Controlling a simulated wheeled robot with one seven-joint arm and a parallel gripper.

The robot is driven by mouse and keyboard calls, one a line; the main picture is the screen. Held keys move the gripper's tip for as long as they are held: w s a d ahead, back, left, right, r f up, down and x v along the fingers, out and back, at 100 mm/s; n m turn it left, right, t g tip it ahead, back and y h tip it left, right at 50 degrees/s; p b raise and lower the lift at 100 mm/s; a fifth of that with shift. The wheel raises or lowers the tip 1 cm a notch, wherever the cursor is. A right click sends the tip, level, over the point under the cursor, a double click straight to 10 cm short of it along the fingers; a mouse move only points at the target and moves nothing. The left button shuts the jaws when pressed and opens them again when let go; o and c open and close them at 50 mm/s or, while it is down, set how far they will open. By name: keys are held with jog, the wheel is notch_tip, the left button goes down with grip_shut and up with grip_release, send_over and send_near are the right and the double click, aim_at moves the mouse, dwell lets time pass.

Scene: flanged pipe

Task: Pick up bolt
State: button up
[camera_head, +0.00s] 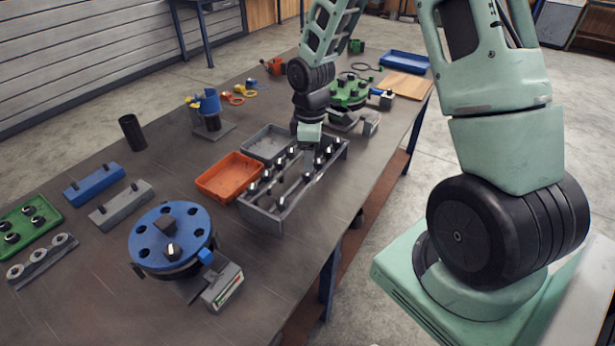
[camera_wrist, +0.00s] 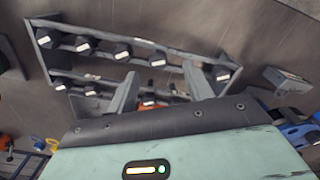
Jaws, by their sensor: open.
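Several bolts with black heads and bright tops stand in two rows in a grey rack (camera_head: 262,222) on the table. One bolt (camera_head: 308,177) stands in the row at the rack's near right side. My gripper (camera_head: 309,151) is over the far end of the rack, pointing down. In the wrist view my gripper (camera_wrist: 162,76) is open, its two fingers apart with nothing held. A bolt (camera_wrist: 157,59) shows just past the fingertips, between them in the picture. Another bolt (camera_wrist: 222,73) is beside the right finger. The gripper body hides part of the nearer row.
An orange bin (camera_head: 228,178) and a grey bin (camera_head: 268,143) stand left of the rack. A blue flange (camera_head: 172,240) on a stand is nearer, with a green flange (camera_head: 350,92) farther back. Blue (camera_head: 94,183) and grey blocks lie at left. Bare table lies between.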

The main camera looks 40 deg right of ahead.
aim_at(308, 181)
jog(key=shift+w+f+p, duration=0.15)
jog(key=shift+f+p, duration=0.25)
jog(key=shift+f, duration=0.95)
jog(key=shift+w+f+p, duration=0.15)
jog(key=shift+f+p, duration=0.25)
jog(key=shift+f, duration=0.9)
grip_shut()
